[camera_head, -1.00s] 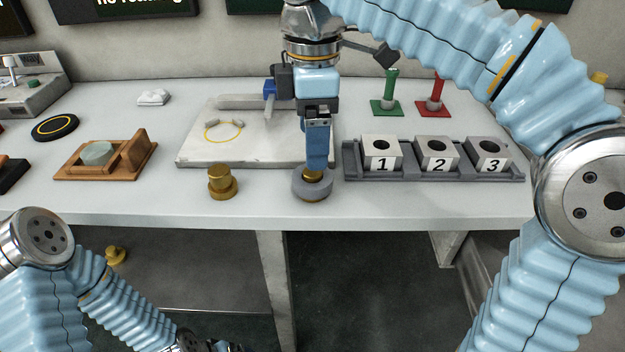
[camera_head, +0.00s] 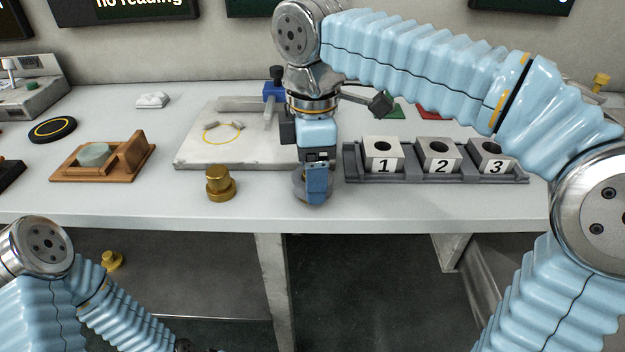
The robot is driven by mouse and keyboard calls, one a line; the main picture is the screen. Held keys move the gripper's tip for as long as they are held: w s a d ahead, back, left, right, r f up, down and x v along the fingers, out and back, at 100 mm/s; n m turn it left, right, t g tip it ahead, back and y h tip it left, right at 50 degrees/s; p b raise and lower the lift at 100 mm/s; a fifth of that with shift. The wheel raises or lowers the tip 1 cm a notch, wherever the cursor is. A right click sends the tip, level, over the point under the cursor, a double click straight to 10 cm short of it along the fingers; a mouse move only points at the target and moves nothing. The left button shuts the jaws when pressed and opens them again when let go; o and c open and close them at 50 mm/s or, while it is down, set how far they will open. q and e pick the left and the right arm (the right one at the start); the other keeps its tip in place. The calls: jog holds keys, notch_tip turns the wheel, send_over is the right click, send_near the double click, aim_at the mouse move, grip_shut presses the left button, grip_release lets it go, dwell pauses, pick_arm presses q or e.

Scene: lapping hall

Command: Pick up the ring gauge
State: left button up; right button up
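The ring gauge, a thick grey ring (camera_head: 299,188), is near the front edge of the bench. My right gripper (camera_head: 316,188) points down at it, and one blue finger covers part of the ring's front. The other finger is hidden, so I cannot tell whether the fingers are closed on the ring. The ring appears to be at bench level. The ring's centre is hidden now. My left arm is low at the left, below the bench edge, and its gripper is out of view.
A brass plug (camera_head: 220,184) stands left of the ring. A grey rack (camera_head: 350,165) with blocks numbered 1, 2 and 3 is to the right. A pale stone plate (camera_head: 195,152) lies behind, and a wooden holder (camera_head: 68,172) is farther left.

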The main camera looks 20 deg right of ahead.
jog(key=c, duration=0.3)
